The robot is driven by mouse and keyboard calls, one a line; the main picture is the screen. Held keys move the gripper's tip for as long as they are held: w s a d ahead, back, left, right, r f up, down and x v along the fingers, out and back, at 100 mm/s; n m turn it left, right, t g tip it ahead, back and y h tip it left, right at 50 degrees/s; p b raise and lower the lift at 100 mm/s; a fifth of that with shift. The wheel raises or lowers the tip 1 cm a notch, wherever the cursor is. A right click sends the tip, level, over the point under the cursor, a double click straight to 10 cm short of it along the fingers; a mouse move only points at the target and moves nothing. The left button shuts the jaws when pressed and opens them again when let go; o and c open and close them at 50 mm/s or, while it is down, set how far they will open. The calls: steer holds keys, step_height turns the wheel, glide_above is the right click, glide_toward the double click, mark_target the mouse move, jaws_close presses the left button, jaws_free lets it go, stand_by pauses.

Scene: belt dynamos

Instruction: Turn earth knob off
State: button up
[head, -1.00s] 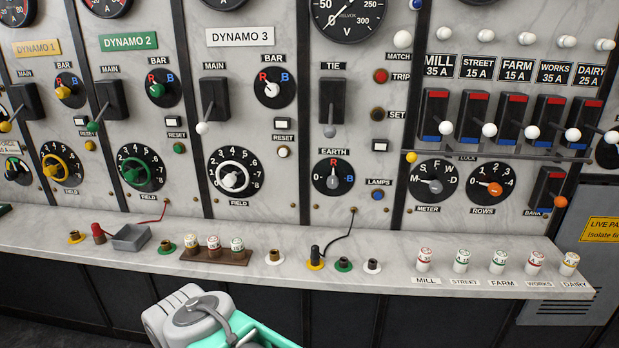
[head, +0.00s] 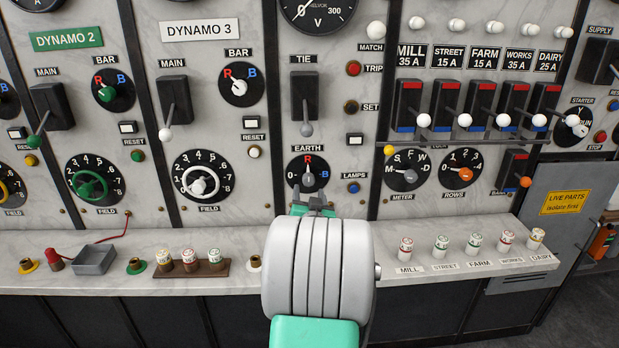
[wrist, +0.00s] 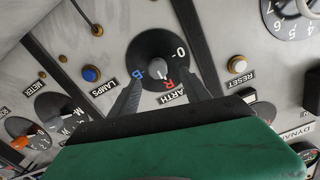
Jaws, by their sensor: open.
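The earth knob (head: 308,176) is a round black dial with a grey pointer, set in the marble panel below the EARTH label. It has marks 0 at left, red R at top and blue B at right, and its pointer appears to point up at R. In the wrist view the knob (wrist: 157,60) shows upside down. My gripper (wrist: 160,80) is open there, its two dark fingers apart on either side of the dial's lower edge. In the head view my gripper (head: 313,203) is just below the dial. Contact cannot be told.
The tie switch (head: 305,105) hangs above the knob. The blue lamps button (head: 353,187) and the meter knob (head: 407,171) are to its right, the dynamo 3 field knob (head: 203,178) to its left. The bench ledge (head: 400,285) carries fuses and sockets, partly hidden by my arm.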

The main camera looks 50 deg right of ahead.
mark_target(309, 181)
steer(key=x, duration=0.2)
steer(key=p+x, duration=0.1)
steer(key=x, duration=0.2)
steer(key=p+x, duration=0.1)
steer(key=x, duration=0.1)
steer(key=shift+d+r, duration=0.2)
steer(key=shift+d, duration=0.35)
steer(key=shift+c, duration=0.3)
jaws_close()
